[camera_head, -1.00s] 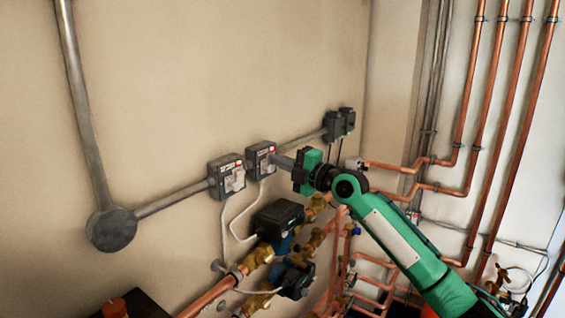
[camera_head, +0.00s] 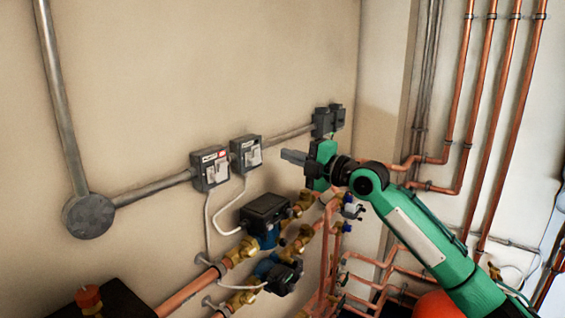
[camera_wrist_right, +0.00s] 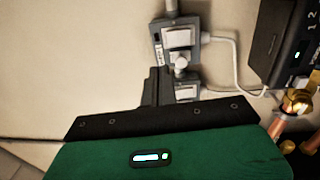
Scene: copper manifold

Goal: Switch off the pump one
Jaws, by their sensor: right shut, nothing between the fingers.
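Two grey switch boxes with pale switch plates are mounted on the wall in the head view, the left one (camera_head: 210,170) and the right one (camera_head: 246,154). A red patch shows on the left box; none shows on the right box. Their labels are too small to read. My right gripper (camera_head: 285,156) is shut and empty, its tips a short gap to the right of the right box. In the right wrist view the shut fingers (camera_wrist_right: 157,84) appear beside the two boxes, one partly hidden. My left gripper is out of view.
Below the boxes are a dark-topped pump (camera_head: 265,211) and a lower pump (camera_head: 284,278) on copper pipes with brass fittings. Dark boxes (camera_head: 326,121) stand on the wall to the right. A grey conduit (camera_head: 153,188) runs along the wall. The wall above is clear.

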